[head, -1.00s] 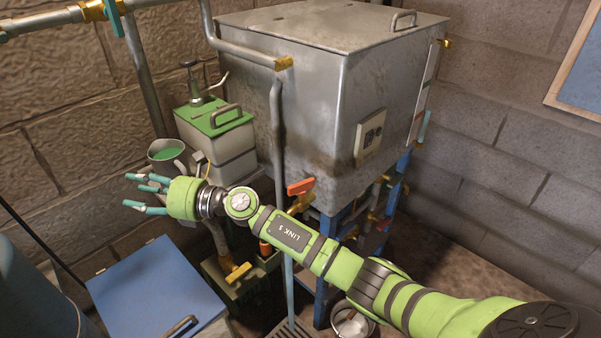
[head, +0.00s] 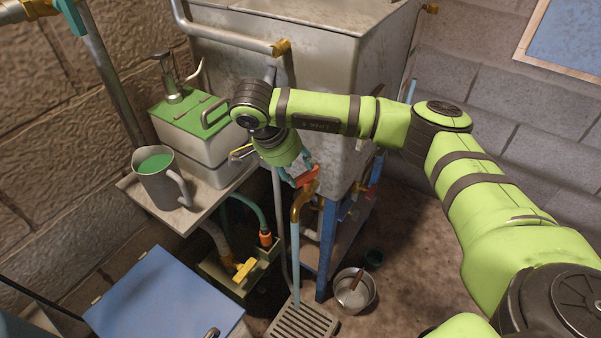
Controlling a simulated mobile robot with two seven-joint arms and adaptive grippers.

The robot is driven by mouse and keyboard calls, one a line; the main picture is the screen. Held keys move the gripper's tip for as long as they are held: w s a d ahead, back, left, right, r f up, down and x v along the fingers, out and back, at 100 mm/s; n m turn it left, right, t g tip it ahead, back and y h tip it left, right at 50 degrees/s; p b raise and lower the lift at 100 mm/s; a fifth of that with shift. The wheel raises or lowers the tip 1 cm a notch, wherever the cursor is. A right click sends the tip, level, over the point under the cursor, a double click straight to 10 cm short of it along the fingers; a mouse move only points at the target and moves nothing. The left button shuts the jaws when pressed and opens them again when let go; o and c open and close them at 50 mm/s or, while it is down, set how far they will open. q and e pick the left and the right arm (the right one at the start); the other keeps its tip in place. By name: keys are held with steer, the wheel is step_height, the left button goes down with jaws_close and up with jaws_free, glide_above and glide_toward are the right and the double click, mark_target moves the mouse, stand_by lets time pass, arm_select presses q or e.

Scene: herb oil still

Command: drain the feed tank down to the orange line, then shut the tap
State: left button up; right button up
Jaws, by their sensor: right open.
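The feed tank (head: 330,60) is a large grey metal box on a blue stand. Its tap has a red-orange handle (head: 307,176) and a brass spout (head: 298,205). A pale blue stream (head: 295,265) runs from the spout down to a floor grate. My right gripper (head: 297,174) is open, pointing down at the handle, with teal fingers close around or beside it; contact cannot be told. A bit of the sight tube (head: 411,91) shows at the tank's right side; my right arm hides much of it, and no orange line can be made out. My left gripper is out of view.
A grey jug of green liquid (head: 157,178) and a green-lidded container (head: 190,122) stand on a shelf left of the tap. A metal pot (head: 355,291) stands right of the grate (head: 302,323). A blue lid (head: 165,297) is at lower left.

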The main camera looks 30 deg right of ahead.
mark_target(301, 178)
steer(key=p+x, duration=0.1)
steer(key=x, duration=0.4)
jaws_close()
